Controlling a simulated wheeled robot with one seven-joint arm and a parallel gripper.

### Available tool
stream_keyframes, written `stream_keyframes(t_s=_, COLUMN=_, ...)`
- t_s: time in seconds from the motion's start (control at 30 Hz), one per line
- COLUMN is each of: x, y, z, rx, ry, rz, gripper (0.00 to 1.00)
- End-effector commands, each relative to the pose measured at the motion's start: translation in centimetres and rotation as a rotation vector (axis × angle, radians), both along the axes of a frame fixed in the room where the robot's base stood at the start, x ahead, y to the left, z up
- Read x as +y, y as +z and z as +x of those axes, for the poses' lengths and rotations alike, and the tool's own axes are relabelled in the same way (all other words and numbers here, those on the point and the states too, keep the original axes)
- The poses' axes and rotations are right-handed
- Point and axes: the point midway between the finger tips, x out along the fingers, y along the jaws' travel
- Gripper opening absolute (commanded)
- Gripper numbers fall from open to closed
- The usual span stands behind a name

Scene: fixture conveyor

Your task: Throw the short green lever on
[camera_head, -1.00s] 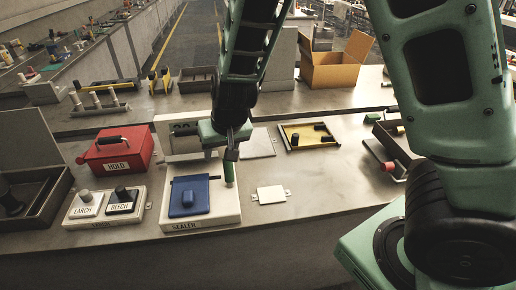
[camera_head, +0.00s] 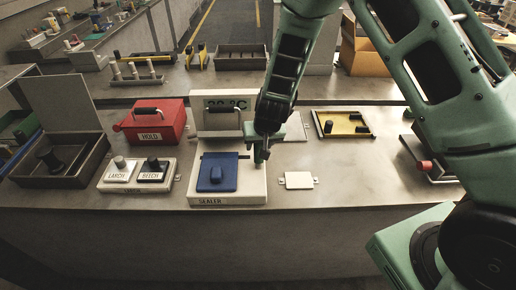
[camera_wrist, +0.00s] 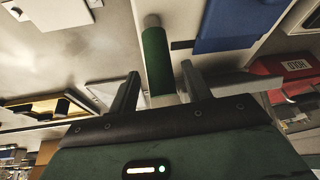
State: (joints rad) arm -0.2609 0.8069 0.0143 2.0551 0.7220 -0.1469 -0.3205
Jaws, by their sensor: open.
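The white sealer unit (camera_head: 250,190) stands on the counter, with a blue pad (camera_head: 218,172) on its top. The short green lever is at the unit's right side, mostly hidden behind my gripper in the head view. In the wrist view the lever (camera_wrist: 156,58) is a green handle with a grey end. My gripper (camera_head: 262,158) is over the right part of the sealer. In the wrist view my gripper (camera_wrist: 160,72) is open, with one finger on each side of the lever. Gaps show beside the handle; contact cannot be told.
A red HOLD box (camera_head: 153,124) and the LARCH and BEECH switch panel (camera_head: 135,184) stand left of the sealer. A white plate (camera_head: 298,180) lies to its right, with a yellow tray (camera_head: 342,133) behind. The counter's front strip is clear.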

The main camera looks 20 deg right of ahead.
Motion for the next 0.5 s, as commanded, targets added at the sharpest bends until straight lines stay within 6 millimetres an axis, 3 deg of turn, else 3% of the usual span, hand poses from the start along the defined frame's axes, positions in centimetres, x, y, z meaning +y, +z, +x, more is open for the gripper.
stream_keyframes(t_s=0.2, x=0.1, y=-2.5, z=1.0, rx=0.002, ry=-0.001, rz=0.001, gripper=0.49)
stream_keyframes(t_s=0.5, x=0.1, y=-3.5, z=1.5, rx=-0.001, ry=-0.001, rz=0.001, gripper=0.49)
